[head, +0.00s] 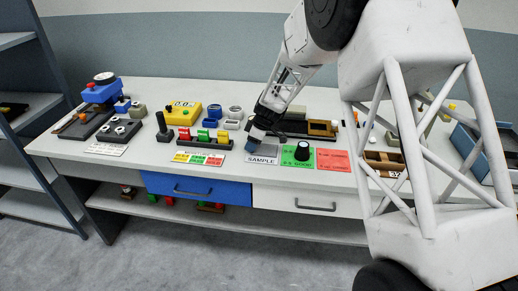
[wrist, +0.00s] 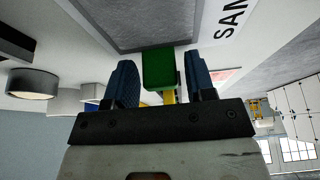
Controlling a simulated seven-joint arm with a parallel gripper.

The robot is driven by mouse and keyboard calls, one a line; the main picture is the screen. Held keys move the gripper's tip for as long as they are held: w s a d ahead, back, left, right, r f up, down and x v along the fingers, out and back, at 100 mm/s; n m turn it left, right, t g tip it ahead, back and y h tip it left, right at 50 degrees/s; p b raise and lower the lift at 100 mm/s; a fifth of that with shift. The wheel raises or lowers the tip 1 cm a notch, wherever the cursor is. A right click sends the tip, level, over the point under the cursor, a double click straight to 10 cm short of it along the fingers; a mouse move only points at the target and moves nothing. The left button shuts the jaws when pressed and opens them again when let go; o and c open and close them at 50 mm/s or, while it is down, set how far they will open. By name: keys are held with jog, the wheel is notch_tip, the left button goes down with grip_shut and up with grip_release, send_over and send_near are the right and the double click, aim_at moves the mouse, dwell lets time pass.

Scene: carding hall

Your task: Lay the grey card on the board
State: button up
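My gripper (head: 254,139) is at the left edge of a grey panel (head: 265,146) behind the white SAMPLE strip (head: 262,160) on the bench. In the wrist view, the two blue fingers (wrist: 162,78) stand apart, with nothing visibly held between them. The grey panel (wrist: 140,22), with a darker border, lies past the fingertips and runs out of the top of the picture. I cannot tell whether it is the card or the board, and no separate grey card can be made out. A green block (wrist: 159,68) shows in the gap, apparently standing behind the fingers.
A green GOOD sign with a black knob (head: 302,151) and a red sign (head: 332,160) lie to the right. A rack of coloured blocks (head: 203,137) stands to the left. A dark tray (head: 290,127) lies behind. A round cup (wrist: 33,83) shows in the wrist view.

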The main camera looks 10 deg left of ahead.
jog(key=c, duration=0.7)
jog(key=shift+r, duration=0.85)
notch_tip(320, 180, up, 2)
jog(key=shift+r, duration=0.1)
jog(key=s+d, duration=0.2)
jog(key=s, duration=0.3)
jog(key=s+d, duration=0.2)
jog(key=s, duration=0.2)
jog(key=s+d+r, duration=0.1)
jog(key=s+d, duration=0.1)
jog(key=s, duration=0.3)
jog(key=shift+s+d, duration=0.15)
jog(key=shift+s, duration=0.2)
